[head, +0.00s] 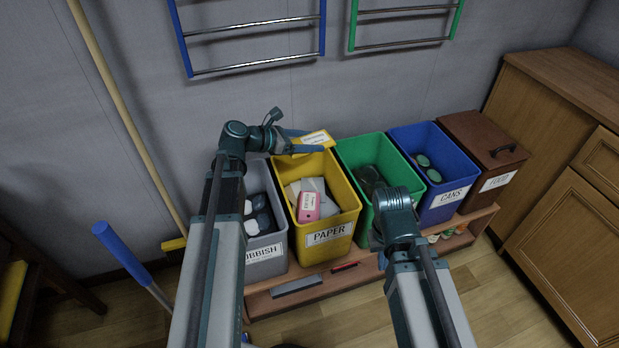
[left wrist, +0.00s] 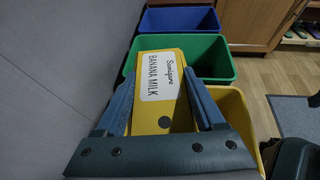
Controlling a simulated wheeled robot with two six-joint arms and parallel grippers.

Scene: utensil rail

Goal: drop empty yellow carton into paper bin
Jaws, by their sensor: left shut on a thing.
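The yellow banana milk carton (head: 314,138) is between the fingers of my left gripper (head: 308,142), over the back edge of the yellow paper bin (head: 328,238). In the left wrist view the carton (left wrist: 163,68) shows its white label, with a blue finger on each side, and the gripper (left wrist: 163,105) is shut on it. Part of the paper bin (left wrist: 237,106) shows to the right of it. The bin holds crumpled paper and a pink box (head: 308,206). My right gripper (head: 378,238) is by the front of the green bin; its fingers are mostly hidden by its own wrist.
A grey rubbish bin (head: 266,245) stands left of the paper bin. A green bin (head: 364,146), a blue cans bin (head: 447,198) and a brown food bin (head: 496,183) stand to the right. Rails (head: 250,66) hang on the wall behind. A broom handle (head: 120,105) leans at left.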

